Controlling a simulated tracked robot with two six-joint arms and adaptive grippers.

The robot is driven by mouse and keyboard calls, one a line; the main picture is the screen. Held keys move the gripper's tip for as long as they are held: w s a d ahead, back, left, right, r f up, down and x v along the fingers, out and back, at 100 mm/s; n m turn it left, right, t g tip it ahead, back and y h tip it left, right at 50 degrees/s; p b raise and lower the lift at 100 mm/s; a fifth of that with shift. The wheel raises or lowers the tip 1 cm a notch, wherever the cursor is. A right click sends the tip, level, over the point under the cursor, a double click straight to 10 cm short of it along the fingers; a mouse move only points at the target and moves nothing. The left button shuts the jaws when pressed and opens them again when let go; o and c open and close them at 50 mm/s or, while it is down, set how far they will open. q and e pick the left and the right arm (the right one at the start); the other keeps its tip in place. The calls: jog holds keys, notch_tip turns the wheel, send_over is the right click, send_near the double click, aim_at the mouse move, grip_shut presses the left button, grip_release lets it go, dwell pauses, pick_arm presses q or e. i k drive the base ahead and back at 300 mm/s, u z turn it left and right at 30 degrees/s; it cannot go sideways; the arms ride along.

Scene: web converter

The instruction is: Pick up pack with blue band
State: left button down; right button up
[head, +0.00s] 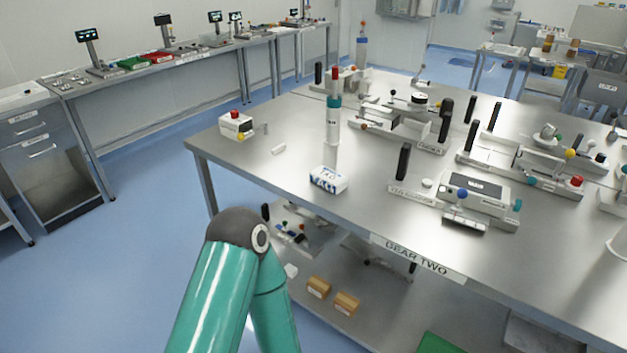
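A small white pack with blue on its lower sides and lettering on top (328,180) lies on the near left part of the steel table (270,185). It lies flat, with nothing touching it. A teal arm of mine with a dark elbow joint stands in front of the table at lower left, apart from the pack. Neither of my grippers shows in the head view.
A white box with a red button (236,125) and a slim post (333,115) stand near the pack. Fixtures with black handles (480,195) fill the table's right side. Small brown boxes (346,303) lie on the lower shelf. Floor is clear at left.

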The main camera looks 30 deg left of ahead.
aim_at(334, 182)
jog(key=u, duration=0.9)
jog(key=i, duration=0.6)
jog(key=u, duration=0.45)
jog(key=k, duration=0.9)
jog(key=u, duration=0.2)
jog(key=i, duration=0.95)
jog(key=z, duration=0.1)
